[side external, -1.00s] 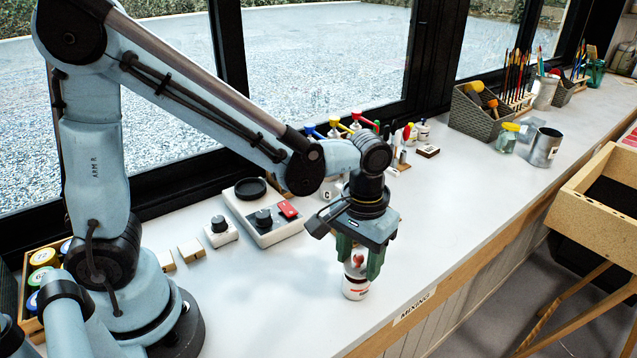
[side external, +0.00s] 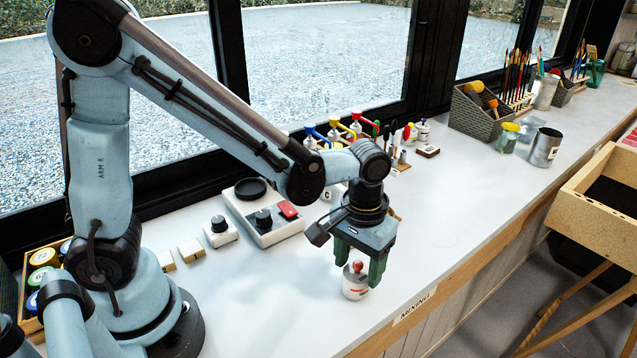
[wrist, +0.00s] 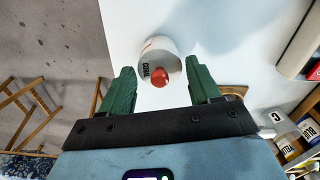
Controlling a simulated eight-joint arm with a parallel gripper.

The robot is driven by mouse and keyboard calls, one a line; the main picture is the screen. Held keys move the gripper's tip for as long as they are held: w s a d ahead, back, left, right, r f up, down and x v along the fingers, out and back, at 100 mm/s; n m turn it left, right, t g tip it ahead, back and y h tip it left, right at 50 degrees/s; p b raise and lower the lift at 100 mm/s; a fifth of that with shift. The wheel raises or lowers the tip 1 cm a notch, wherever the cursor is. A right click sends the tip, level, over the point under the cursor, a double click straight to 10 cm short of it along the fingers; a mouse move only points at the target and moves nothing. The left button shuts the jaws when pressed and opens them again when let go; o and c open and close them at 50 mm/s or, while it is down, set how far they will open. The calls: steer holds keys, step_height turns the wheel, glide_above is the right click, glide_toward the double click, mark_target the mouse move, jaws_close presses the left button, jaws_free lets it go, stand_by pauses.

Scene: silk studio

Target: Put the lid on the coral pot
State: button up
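The coral pot (side external: 355,287) is a small white pot standing upright near the counter's front edge. Its CORAL label (wrist: 146,70) shows in the wrist view. The lid, with a round red knob (side external: 357,266), sits on top of the pot; the knob also shows in the wrist view (wrist: 160,77). How snugly the lid's rim sits cannot be seen. My gripper (side external: 359,273) is just above the pot, its green fingers pointing down. In the wrist view my gripper (wrist: 160,68) is open, with a gap between each finger and the knob.
A white device with a red switch (side external: 289,209) and a small box with a black knob (side external: 220,231) stand to the left. Bottles with coloured tops (side external: 356,128) and a grey cup (side external: 543,147) are farther back. The counter right of the pot is clear.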

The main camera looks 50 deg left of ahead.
steer(key=o, duration=0.3)
step_height(320, 180, up, 12)
stand_by(0.8)
steer(key=shift+r, duration=0.1)
steer(key=s+a+f+m+t, duration=0.1)
steer(key=s+a+t, duration=0.1)
steer(key=a, duration=0.3)
steer(key=s+a+f+m+t, duration=0.1)
steer(key=a+t, duration=0.4)
steer(key=shift+s+a+f, duration=0.25)
steer(key=shift+s+a, duration=0.05)
steer(key=shift+s, duration=0.1)
